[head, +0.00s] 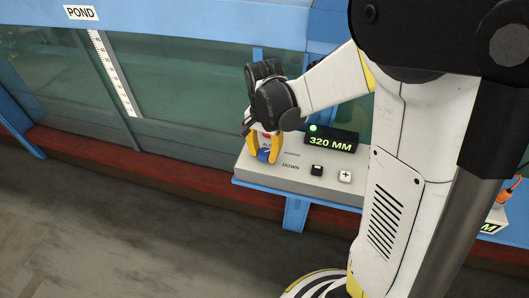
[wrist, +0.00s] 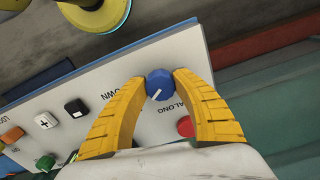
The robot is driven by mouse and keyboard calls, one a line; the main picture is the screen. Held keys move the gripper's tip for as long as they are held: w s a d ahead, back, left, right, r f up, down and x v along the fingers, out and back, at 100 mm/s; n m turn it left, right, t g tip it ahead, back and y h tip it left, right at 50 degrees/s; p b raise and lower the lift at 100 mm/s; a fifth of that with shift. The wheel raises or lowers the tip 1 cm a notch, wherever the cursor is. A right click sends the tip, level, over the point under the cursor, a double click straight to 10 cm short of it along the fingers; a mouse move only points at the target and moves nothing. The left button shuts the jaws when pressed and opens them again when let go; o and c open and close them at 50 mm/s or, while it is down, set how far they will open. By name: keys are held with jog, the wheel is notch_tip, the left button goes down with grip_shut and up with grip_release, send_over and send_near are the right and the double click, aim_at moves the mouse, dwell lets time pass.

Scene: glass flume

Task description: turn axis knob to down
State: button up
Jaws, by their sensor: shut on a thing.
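The axis knob (wrist: 160,84) is blue and faceted, with a white pointer line. It sits on a pale control panel (wrist: 205,62). In the wrist view the line points to the lower left, between the printed words DOWN and ALONG. In the head view the knob (head: 264,156) shows low between the fingers, left of the DOWN label. My gripper (wrist: 158,78) is shut on the knob, with one yellow finger at each side of it. In the head view my gripper (head: 266,146) reaches down onto the panel's left part.
A black display (head: 330,138) reads 320 MM beside a lit green lamp. A black button (head: 317,170) and a white plus button (head: 345,176) lie right of the knob. A red button (wrist: 186,126) is close to one finger. The glass flume (head: 180,80) stands behind.

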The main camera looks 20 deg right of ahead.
aim_at(264, 152)
jog(key=m, duration=0.6)
jog(key=shift+m, duration=0.3)
dwell(0.4)
jog(key=o, duration=1.2)
jog(key=shift+w+r, duration=0.1)
notch_tip(264, 152, up, 12)
jog(key=shift+f, duration=0.1)
